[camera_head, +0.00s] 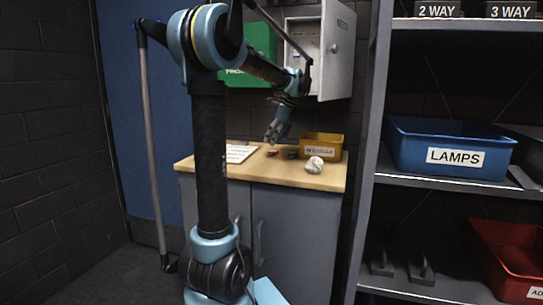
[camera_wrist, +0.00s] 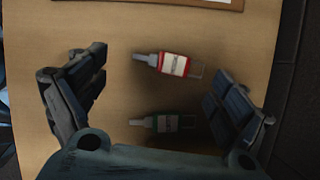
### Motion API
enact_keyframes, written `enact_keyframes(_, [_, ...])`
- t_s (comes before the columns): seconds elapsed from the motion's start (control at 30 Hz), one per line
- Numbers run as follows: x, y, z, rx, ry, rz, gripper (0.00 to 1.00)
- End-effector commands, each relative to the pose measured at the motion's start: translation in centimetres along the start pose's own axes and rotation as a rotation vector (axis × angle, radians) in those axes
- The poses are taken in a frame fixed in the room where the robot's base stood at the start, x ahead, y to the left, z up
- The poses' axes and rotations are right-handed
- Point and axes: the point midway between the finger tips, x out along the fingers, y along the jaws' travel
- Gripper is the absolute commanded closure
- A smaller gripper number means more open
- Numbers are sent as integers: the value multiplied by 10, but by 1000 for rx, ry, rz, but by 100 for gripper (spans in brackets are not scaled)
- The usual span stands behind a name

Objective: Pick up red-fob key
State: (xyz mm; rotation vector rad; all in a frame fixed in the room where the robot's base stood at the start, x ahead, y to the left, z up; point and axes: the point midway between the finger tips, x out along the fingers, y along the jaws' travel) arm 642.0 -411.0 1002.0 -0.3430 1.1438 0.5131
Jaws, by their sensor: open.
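The red-fob key (camera_wrist: 174,64) lies flat on the wooden counter (camera_wrist: 230,30) in the wrist view, its metal shaft pointing left and a loop on its right end. In the head view it is a small red spot (camera_head: 272,153). A green-fob key (camera_wrist: 172,122) lies parallel to it, nearer my palm. My gripper (camera_wrist: 158,75) is open and empty, pointing down over the counter, with one finger on each side of the keys. In the head view my gripper (camera_head: 273,139) is above the red-fob key, apart from it.
A yellow labelled bin (camera_head: 323,143) and a crumpled whitish ball (camera_head: 315,165) stand right of the keys. A paper sheet (camera_head: 240,154) lies left. An open grey cabinet (camera_head: 337,45) and a green box (camera_head: 258,45) hang above. A shelf with a blue bin (camera_head: 448,148) stands right.

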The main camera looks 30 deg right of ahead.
Motion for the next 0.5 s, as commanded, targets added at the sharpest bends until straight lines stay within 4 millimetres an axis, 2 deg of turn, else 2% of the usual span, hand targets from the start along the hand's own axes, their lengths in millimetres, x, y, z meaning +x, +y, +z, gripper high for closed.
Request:
enact_keyframes(0.3, [38,-4,-5,-1,0,1,8])
enact_keyframes(0.5, [51,-4,-5,-1,0,1,8])
